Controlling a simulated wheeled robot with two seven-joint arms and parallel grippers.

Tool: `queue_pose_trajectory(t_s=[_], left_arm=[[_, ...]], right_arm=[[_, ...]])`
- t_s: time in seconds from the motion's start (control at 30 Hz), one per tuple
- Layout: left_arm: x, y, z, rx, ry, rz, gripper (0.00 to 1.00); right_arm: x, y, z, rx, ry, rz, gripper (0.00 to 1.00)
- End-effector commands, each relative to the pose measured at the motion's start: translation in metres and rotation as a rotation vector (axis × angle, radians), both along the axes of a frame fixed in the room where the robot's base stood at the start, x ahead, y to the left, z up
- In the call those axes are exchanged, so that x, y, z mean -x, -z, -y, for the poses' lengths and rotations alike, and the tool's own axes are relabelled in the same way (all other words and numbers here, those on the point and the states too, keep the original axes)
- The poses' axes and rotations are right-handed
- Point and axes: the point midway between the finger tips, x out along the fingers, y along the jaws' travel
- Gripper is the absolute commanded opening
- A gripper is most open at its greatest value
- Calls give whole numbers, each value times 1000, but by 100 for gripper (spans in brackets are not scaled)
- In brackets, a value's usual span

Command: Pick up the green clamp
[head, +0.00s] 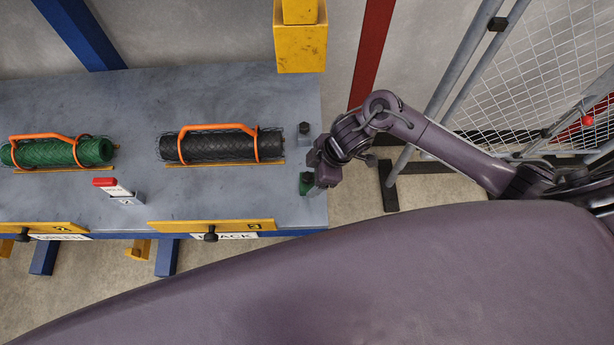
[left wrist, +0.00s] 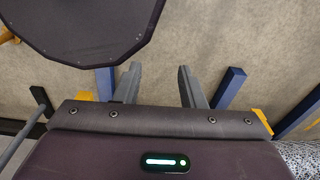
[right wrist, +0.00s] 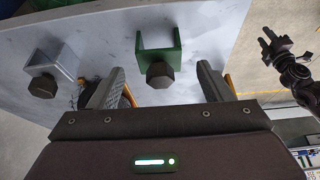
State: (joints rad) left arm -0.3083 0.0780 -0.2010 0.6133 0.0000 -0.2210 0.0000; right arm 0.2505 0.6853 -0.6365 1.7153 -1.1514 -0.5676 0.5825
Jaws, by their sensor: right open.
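The green clamp (head: 305,184) sits on the right edge of the grey table (head: 240,85). In the right wrist view the green clamp (right wrist: 158,43) is a U-shaped bracket with a dark hex knob, lying ahead and between the finger lines. My right gripper (head: 316,177) is at that table edge, right beside the clamp and partly covering it. Its fingers (right wrist: 161,68) are apart, with nothing seen gripped; contact with the clamp cannot be told. My left gripper (left wrist: 159,68) has its fingers apart and empty above the floor, and is not in the head view.
A grey clamp (head: 304,130) sits farther back on the same edge. Rolls of black mesh (head: 215,146) and green mesh (head: 60,152) with orange handles lie on the table. A yellow post (head: 301,45) rises behind; mesh fencing (head: 550,70) stands right.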

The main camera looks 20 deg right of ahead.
Motion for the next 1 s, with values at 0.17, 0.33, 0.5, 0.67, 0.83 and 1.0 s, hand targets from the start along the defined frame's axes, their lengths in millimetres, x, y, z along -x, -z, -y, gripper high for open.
queue_pose_trajectory(t_s=[0.17,0.33,0.5,0.67,0.83,1.0], left_arm=[[10,-9,-1,-2,0,-14,36],[-5,-11,0,0,-1,7,36],[-25,-13,1,2,-1,37,36],[-22,-12,0,1,-1,33,36],[-11,-11,-1,0,-1,17,36],[-7,-11,-2,-1,-1,12,36]], right_arm=[[0,25,-11,-2,2,-3,73],[-2,38,-15,0,-1,0,73],[-3,39,-15,0,-1,1,73],[-3,39,-15,0,-1,1,57],[-3,39,-15,1,0,2,35],[-3,38,-15,0,0,2,21]])
